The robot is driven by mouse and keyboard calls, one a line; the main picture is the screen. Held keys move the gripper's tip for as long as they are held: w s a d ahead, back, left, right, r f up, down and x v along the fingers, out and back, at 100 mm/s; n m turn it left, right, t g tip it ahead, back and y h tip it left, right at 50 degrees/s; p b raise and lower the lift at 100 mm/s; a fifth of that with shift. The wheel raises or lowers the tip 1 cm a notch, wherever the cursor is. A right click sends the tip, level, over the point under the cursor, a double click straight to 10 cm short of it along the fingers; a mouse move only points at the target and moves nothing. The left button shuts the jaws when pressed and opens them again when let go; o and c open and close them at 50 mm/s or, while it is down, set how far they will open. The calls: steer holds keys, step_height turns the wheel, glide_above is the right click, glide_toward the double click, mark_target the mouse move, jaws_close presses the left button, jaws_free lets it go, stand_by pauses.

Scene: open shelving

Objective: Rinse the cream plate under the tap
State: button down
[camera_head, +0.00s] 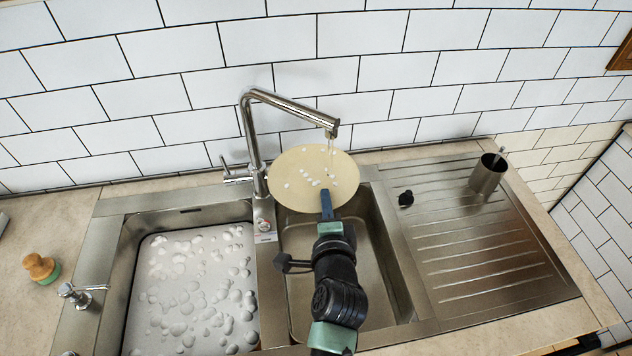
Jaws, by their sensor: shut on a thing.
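The cream plate (290,177) is held up over the right basin (385,262), tilted with its face toward the camera. White spots of foam or drops lie on its middle. The chrome tap (253,140) arches over from behind, and a thin stream of water (331,150) falls from its spout onto the plate's upper right part. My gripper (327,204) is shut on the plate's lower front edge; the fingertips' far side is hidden. My arm comes up from the bottom of the picture over the right basin.
The left basin (150,225) holds foamy water (195,290). A wooden-handled brush (41,267) stands on the left counter beside a soap dispenser (75,293). On the right are a ribbed drainboard (480,255), a metal cup (487,176) and a small black plug (406,198). The tiled wall is close behind.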

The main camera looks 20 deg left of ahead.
steer(key=shift+d+r, duration=0.1)
steer(key=shift+d, duration=0.4)
steer(key=shift+a, duration=0.2)
steer(key=shift+a+p, duration=0.3)
steer(key=shift+a, duration=0.1)
steer(key=shift+s+a+p, duration=0.15)
steer(key=shift+s+p, duration=0.3)
steer(key=shift+s, duration=0.3)
steer(key=shift+s+a+p, duration=0.15)
steer(key=shift+s+p, duration=0.25)
steer(key=shift+s, duration=0.3)
steer(key=shift+s+a+p, duration=0.2)
steer(key=shift+s+p, duration=0.3)
steer(key=shift+s, duration=0.75)
steer(key=shift+s+a+p, duration=0.2)
steer(key=shift+s+p, duration=0.3)
steer(key=shift+s, duration=0.7)
